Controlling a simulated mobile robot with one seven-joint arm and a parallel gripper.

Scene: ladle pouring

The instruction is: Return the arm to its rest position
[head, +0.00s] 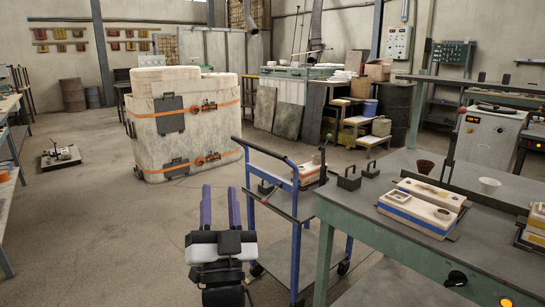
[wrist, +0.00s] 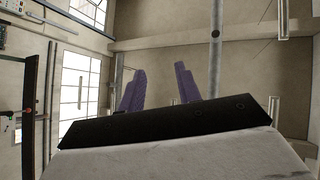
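My gripper (head: 219,207) is in the lower middle of the head view, raised in front of my body with its two purple fingers pointing up. The fingers stand apart with nothing between them. In the wrist view, the two purple fingers of my gripper (wrist: 160,88) also stand apart and empty, with only the wall and ceiling area behind them. No ladle shows in either view.
A blue-framed cart (head: 295,222) stands close to the right of my gripper. A green-framed table (head: 375,238) with moulds (head: 420,207) is at the right. A large white strapped container (head: 185,125) stands behind. The floor at left is mostly clear.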

